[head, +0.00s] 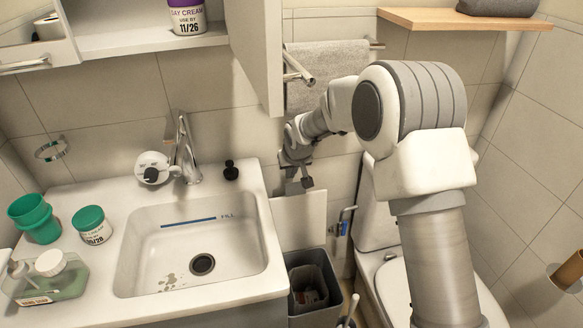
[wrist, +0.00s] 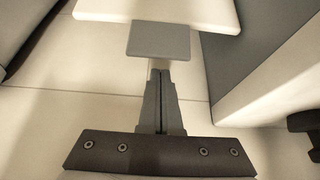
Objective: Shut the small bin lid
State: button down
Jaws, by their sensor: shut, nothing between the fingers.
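The small grey bin (head: 338,308) stands on the floor between the sink cabinet and the toilet. Its pale lid (head: 302,222) is raised upright behind the opening, so the inside shows. My gripper (head: 305,184) is at the lid's upper edge, pointing down. In the wrist view my gripper's fingers (wrist: 162,75) are together with nothing between them. Just beyond the tips is a grey tab (wrist: 158,40) on the edge of a white panel, which looks like the lid (wrist: 160,9). Whether the fingers touch the tab I cannot tell.
The sink counter (head: 268,240) borders the bin on the left. The toilet (head: 400,275) is close on its right, with a blue-handled valve (head: 344,226) on the wall between. A towel (head: 310,75) and open cabinet door (head: 256,50) are above. A brush handle (head: 350,308) stands by the bin.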

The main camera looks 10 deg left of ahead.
jog(key=shift+s+d+r, duration=0.25)
jog(key=shift+s+d, duration=0.1)
jog(key=shift+s, duration=0.35)
jog(key=shift+s+d+r, duration=0.2)
jog(key=shift+s+d, duration=0.15)
jog(key=shift+s, duration=0.3)
jog(key=shift+s+d+b, duration=0.1)
jog(key=shift+s+b, duration=0.05)
jog(key=shift+b, duration=0.15)
